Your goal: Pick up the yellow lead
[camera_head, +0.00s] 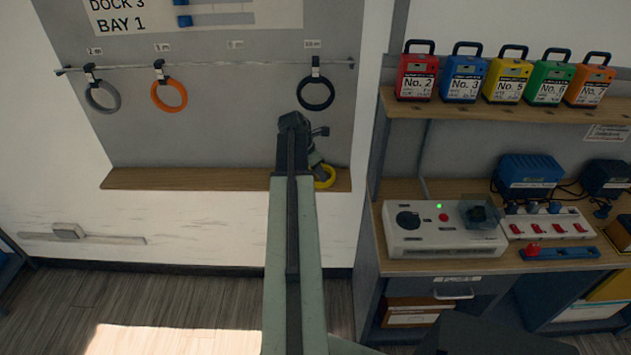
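The yellow lead (326,178) is a coiled yellow ring low on the grey wall panel, at the right part of the wooden ledge (200,179). My arm reaches up the middle of the picture, and its end bends down behind the arm links. My gripper (317,168) is right at the yellow lead and overlaps its upper left part. The arm hides the left side of the lead. I cannot tell whether the fingers are open or shut on it, nor whether the lead rests on the ledge.
A rail (210,67) above holds a grey lead (102,96), an orange lead (169,95) and a black lead (316,94); one labelled place between them is empty. At right, a shelf (480,108) carries coloured battery packs above a workbench (440,266) with a tester and power strip.

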